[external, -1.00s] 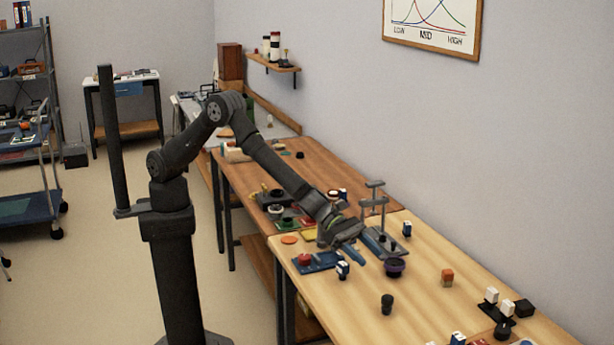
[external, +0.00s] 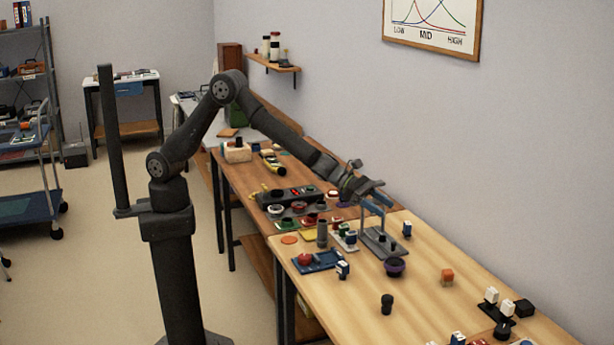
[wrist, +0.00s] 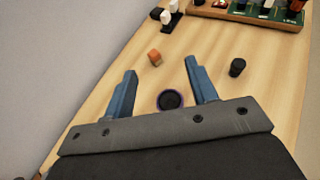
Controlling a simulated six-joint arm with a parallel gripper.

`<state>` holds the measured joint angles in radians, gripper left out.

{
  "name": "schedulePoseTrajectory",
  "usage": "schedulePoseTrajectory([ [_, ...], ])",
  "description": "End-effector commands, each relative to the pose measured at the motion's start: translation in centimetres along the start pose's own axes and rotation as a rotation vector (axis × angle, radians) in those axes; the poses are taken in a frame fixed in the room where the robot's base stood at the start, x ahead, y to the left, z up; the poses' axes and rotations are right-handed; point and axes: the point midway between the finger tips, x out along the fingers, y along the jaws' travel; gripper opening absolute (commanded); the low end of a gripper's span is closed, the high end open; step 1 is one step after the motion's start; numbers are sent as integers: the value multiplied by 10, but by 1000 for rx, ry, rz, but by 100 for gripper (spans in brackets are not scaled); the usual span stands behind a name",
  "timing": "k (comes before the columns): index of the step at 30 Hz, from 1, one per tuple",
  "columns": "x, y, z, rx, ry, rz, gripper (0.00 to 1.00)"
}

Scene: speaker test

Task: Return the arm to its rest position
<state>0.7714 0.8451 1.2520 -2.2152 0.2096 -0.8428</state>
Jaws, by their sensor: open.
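My gripper (external: 378,202) is open and empty, raised above the workbench near the grey metal stand (external: 380,240). In the wrist view its two blue fingers (wrist: 160,90) are spread wide with nothing between the tips. A black round part with a purple rim (wrist: 171,100) shows below and between the fingers. That part also stands on the light wooden bench in the external view (external: 394,266). My arm is bent at the elbow and reaches out over the bench.
An orange block (external: 447,277) and a black knob (external: 387,303) stand apart on the light bench (external: 420,310). A blue plate with a red part (external: 305,260) is at its left edge. A white-and-black block set (external: 497,308) is to the right. The wall runs along the far side.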

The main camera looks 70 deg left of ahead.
Motion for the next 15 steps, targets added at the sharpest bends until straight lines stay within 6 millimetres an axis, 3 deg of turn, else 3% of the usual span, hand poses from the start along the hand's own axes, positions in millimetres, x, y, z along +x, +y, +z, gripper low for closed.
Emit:
schedulePoseTrajectory([
  [9,-28,54,5,-27,-2,62,52],
  [15,-39,71,4,-35,0,83,52],
])
